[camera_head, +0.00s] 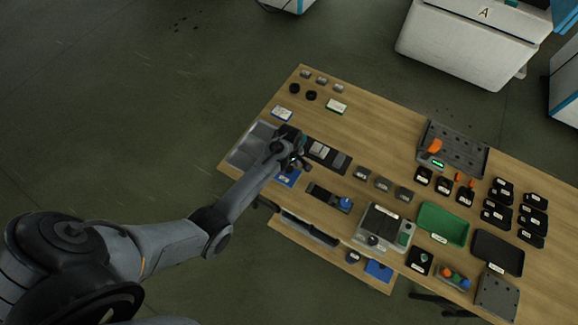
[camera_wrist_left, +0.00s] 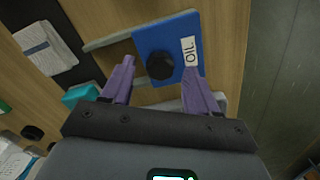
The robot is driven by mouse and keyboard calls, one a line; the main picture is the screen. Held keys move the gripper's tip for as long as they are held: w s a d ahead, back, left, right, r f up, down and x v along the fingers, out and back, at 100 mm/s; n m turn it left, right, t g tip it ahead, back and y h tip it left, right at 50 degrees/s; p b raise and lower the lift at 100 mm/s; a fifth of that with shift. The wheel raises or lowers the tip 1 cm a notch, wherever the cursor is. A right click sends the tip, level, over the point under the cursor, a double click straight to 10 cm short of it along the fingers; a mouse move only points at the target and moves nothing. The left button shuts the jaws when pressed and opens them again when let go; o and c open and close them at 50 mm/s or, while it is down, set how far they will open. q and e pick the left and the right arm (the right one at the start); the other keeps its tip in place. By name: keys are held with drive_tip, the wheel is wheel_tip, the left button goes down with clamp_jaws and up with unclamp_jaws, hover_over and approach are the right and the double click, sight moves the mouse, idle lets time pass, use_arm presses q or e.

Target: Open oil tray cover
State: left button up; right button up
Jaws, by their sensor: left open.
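The blue oil tray cover (camera_wrist_left: 160,38) has a white "OIL" label (camera_wrist_left: 190,51) and a round black knob (camera_wrist_left: 160,67) in the left wrist view. In the head view the blue cover (camera_head: 287,178) is partly hidden by my left arm, near the table's left end. My left gripper (camera_wrist_left: 159,70) is open, with its purple fingers either side of the knob. I cannot tell whether they touch it. In the head view my left gripper (camera_head: 299,161) is over the table beside the cover. The cover looks flat, and what is under it is hidden. My right gripper is not in view.
A grey metal tray (camera_head: 243,157) lies left of my gripper. A dark holder with light blocks (camera_head: 327,155) lies to its right. Farther right are a green bin (camera_head: 443,222), a grey box (camera_head: 372,240) and several black bins.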

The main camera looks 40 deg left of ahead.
use_arm(q)
drive_tip(key=shift+f, duration=0.35)
clamp_jaws()
